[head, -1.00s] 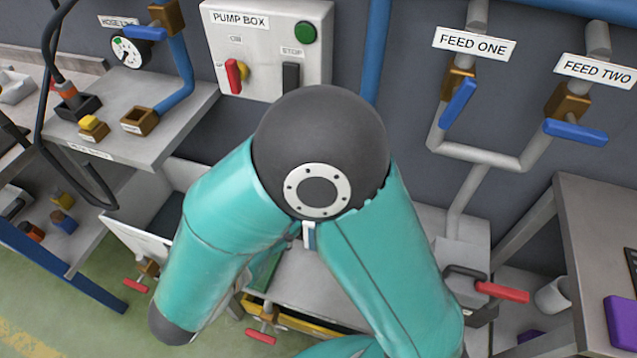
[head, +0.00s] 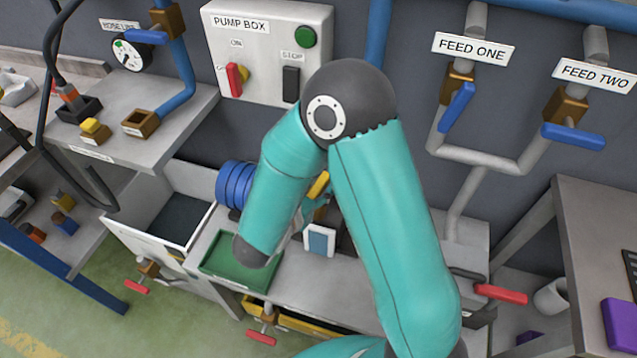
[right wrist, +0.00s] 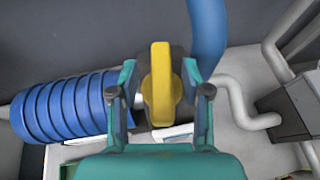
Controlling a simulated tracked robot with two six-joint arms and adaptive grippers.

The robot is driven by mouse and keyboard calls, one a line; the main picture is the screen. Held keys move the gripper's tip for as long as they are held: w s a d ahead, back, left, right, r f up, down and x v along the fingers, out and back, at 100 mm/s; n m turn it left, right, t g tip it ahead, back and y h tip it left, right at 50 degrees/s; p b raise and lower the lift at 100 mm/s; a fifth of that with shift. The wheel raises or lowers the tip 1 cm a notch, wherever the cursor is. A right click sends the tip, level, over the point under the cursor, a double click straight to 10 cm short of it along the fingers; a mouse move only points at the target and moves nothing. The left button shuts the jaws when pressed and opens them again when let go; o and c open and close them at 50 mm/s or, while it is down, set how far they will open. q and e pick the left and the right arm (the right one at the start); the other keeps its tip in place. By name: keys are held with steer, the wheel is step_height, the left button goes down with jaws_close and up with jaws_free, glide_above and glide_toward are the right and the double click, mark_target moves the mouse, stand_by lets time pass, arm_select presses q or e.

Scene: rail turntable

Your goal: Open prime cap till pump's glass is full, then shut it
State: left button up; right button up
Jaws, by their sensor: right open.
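The yellow prime cap (right wrist: 160,85) is in the middle of the right wrist view, its bar running up and down the picture. My right gripper (right wrist: 161,95) is open, with one finger on each side of the cap and a gap showing on both sides. In the head view the yellow cap (head: 318,185) shows partly behind my right arm, which hides most of the gripper. The ribbed blue pump body (head: 236,185) is left of it. A white-framed pane with blue in it (head: 320,240), apparently the pump's glass, is below the cap; its level is unclear. My left gripper is out of view.
The pump box (head: 267,22) on the wall has a red-handled switch and a green button. Blue feed levers (head: 458,107) are at right. A green tray (head: 225,262) and an open drawer (head: 180,215) lie left. A blue pipe (right wrist: 208,35) rises close beside the right gripper.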

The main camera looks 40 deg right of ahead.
steer(key=shift+w+d+f, duration=0.15)
steer(key=shift+d+f, duration=0.05)
steer(key=shift+d, duration=0.25)
jaws_close()
stand_by(0.7)
